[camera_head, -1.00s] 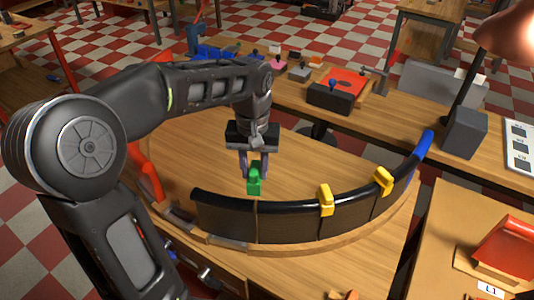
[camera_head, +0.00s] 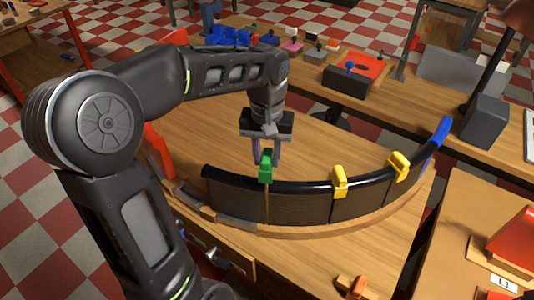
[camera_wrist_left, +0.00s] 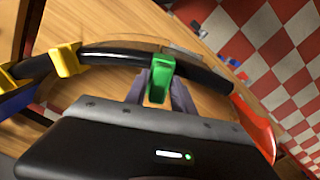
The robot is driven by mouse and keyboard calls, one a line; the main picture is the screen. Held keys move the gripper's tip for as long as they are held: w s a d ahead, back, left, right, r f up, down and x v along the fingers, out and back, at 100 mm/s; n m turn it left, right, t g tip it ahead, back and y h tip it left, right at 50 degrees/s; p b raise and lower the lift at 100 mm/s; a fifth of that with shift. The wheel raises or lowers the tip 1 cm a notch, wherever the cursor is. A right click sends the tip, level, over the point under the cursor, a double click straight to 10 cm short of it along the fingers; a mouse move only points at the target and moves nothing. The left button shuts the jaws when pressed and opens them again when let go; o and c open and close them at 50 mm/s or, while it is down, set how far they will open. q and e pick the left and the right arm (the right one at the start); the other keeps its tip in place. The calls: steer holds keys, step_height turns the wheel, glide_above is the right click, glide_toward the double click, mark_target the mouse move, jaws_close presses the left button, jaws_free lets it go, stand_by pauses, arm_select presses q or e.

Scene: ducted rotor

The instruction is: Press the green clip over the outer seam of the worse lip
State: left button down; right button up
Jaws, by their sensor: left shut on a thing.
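The green clip (camera_head: 266,167) is upright at the curved black lip (camera_head: 300,184), over the left seam between two dark panels. In the left wrist view the green clip (camera_wrist_left: 160,78) overlaps the black lip (camera_wrist_left: 120,51); whether it is fully pressed on, I cannot tell. My left gripper (camera_head: 267,155) is shut on the green clip from behind the lip. Two yellow clips (camera_head: 340,182) (camera_head: 399,166) sit over the lip farther right. A blue end piece (camera_head: 437,140) is at the lip's right end. My right gripper is not in view.
The curved wall stands on a wooden table (camera_head: 200,125). An orange part (camera_head: 160,160) is at its left end. Small orange pieces (camera_head: 352,285) lie in front.

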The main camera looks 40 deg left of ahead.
arm_select(q)
steer(key=shift+f+b, duration=2)
steer(key=shift+f, duration=0.95)
steer(key=shift+f, duration=0.3)
steer(key=c, duration=1)
jaws_free()
steer(key=shift+r, duration=0.1)
step_height(320, 180, up, 8)
steer(key=shift+f+b, duration=0.15)
steer(key=shift+b, duration=0.3)
